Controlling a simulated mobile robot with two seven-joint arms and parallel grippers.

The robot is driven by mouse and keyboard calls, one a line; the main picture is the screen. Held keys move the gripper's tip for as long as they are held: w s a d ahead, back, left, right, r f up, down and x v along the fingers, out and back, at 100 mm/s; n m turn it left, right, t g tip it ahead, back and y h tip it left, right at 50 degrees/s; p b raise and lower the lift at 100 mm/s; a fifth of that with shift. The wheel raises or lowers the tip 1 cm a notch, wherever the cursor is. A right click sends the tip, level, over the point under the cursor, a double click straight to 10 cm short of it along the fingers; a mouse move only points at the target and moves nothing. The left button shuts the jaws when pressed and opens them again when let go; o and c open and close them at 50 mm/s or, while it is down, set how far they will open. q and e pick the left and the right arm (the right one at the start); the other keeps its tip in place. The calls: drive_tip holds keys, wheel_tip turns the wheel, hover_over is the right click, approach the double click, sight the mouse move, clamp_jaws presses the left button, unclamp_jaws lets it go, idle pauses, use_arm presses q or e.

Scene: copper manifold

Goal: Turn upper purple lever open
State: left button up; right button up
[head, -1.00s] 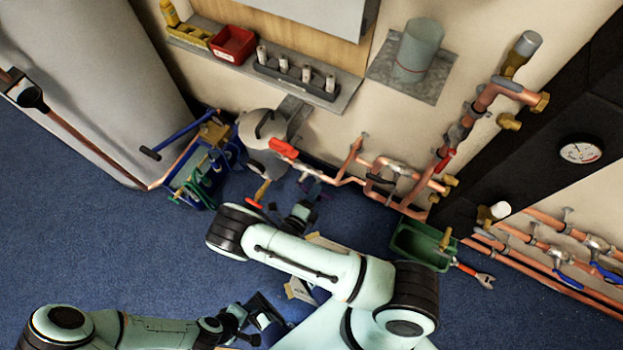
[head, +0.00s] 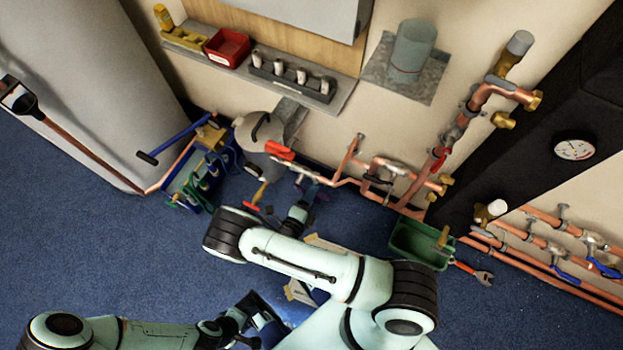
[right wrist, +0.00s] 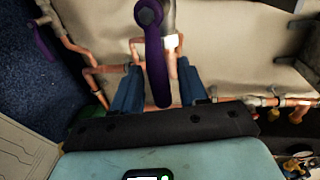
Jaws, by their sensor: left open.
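In the right wrist view a purple lever (right wrist: 154,45) hangs from its round hub, with its free end down between my right gripper's two blue fingers (right wrist: 159,70). The fingers are apart, with gaps on both sides of the lever. A second purple lever (right wrist: 42,42) shows at the upper left; I cannot tell for sure which is the upper one. In the head view my right gripper (head: 298,212) is low by the pipework, largely hidden by my arm. My left gripper (head: 268,322) is open and empty over the floor, away from the pipes.
Copper pipes (head: 345,180) run along the wall, with a red handle (head: 280,150) by a grey vessel (head: 262,130). A green bin (head: 420,242) and a wrench (head: 473,271) lie to the right.

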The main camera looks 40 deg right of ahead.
drive_tip(key=v, duration=1.3)
drive_tip(key=shift+a+p, duration=0.2)
drive_tip(key=shift+p, duration=0.1)
drive_tip(key=shift+s, duration=0.1)
